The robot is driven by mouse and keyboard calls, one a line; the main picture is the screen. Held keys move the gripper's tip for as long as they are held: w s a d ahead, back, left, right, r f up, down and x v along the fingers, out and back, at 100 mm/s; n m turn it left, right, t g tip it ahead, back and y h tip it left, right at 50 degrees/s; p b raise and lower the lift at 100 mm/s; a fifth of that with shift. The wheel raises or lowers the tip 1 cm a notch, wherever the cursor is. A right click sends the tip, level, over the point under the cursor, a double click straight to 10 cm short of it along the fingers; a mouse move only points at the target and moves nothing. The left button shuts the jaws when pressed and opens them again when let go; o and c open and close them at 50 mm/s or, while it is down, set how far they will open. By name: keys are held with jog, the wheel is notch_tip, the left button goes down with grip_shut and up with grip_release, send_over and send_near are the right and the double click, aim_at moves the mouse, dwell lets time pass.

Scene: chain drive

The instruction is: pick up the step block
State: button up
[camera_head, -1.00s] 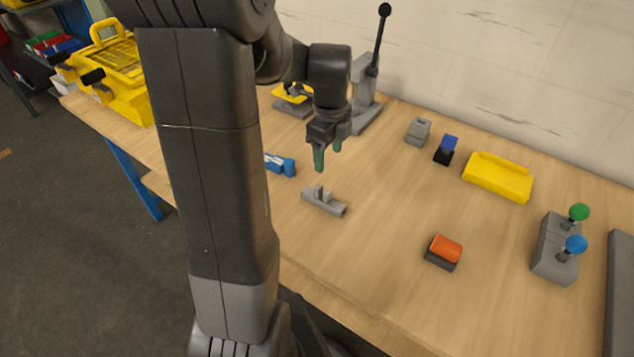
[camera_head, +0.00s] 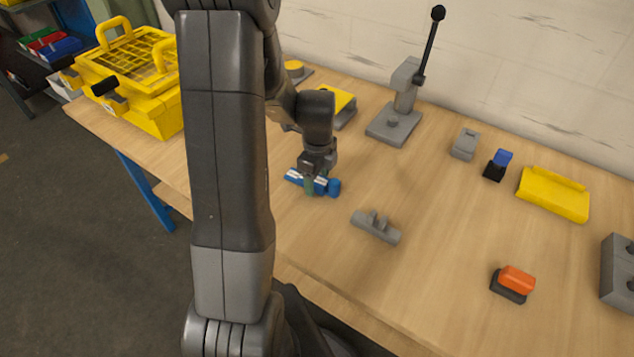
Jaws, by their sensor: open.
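A small blue piece with a white patch (camera_head: 334,187) lies on the wooden bench, left of the middle of the view. I cannot tell for certain whether it is the step block. A small grey block (camera_head: 465,144) sits toward the wall.
A grey lever press (camera_head: 395,122) stands behind my gripper. A blue-and-black piece (camera_head: 497,166), a yellow tray (camera_head: 553,195) and an orange-topped block (camera_head: 513,283) are to the right. A yellow cage box (camera_head: 150,95) is at the left. The bench between the grey part and orange-topped block is clear.

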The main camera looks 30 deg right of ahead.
jog(key=shift+c, duration=0.2)
jog(key=c, duration=1.2)
